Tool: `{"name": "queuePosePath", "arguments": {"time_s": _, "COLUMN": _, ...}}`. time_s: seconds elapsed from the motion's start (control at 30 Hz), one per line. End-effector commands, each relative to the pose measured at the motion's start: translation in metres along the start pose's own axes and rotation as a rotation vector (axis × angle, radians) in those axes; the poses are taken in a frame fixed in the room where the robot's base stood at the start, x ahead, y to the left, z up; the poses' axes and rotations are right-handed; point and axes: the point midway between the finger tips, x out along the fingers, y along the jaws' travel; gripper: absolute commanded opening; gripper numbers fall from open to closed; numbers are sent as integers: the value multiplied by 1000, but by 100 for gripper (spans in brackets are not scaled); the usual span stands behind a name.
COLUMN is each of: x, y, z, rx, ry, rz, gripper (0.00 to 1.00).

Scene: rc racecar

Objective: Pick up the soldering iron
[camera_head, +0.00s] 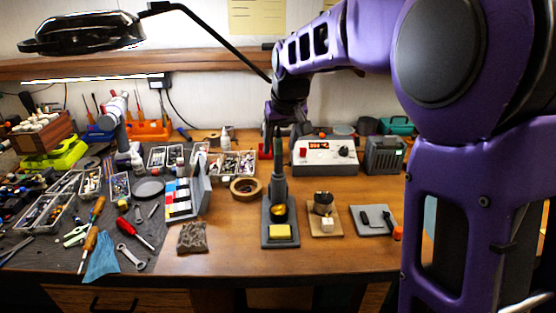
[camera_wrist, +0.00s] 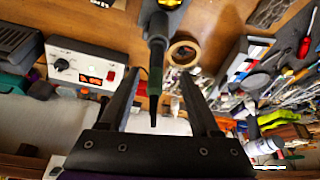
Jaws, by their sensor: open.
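The soldering iron (camera_head: 278,187) is a dark grey handle standing upright in its stand (camera_head: 272,240), which has a dark base and a yellow sponge. My gripper (camera_head: 280,128) is open at the iron's upper end, with the arm reaching in from the right. In the wrist view the iron (camera_wrist: 157,32) runs between the two spread fingers of my gripper (camera_wrist: 158,76). I cannot tell whether either finger touches it. The fingertips are partly hidden in the head view.
A white soldering station (camera_head: 322,156) with a red display stands behind, right of the iron. A wooden ring (camera_head: 236,195) and a rack of coloured items (camera_head: 184,199) lie left. A small jar on a board (camera_head: 324,222) stands right.

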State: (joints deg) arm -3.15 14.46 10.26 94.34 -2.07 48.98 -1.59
Motion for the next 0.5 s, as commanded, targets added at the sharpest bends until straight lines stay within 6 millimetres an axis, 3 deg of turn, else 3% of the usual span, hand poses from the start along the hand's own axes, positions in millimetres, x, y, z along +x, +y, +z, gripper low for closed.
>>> {"name": "queuePosePath", "arguments": {"time_s": 0.2, "x": 15, "y": 1, "z": 0, "rx": 1, "ry": -1, "rz": -1, "gripper": 64}}
{"name": "queuePosePath", "arguments": {"time_s": 0.5, "x": 56, "y": 5, "z": -5, "rx": 0, "ry": -1, "rz": 0, "gripper": 64}}
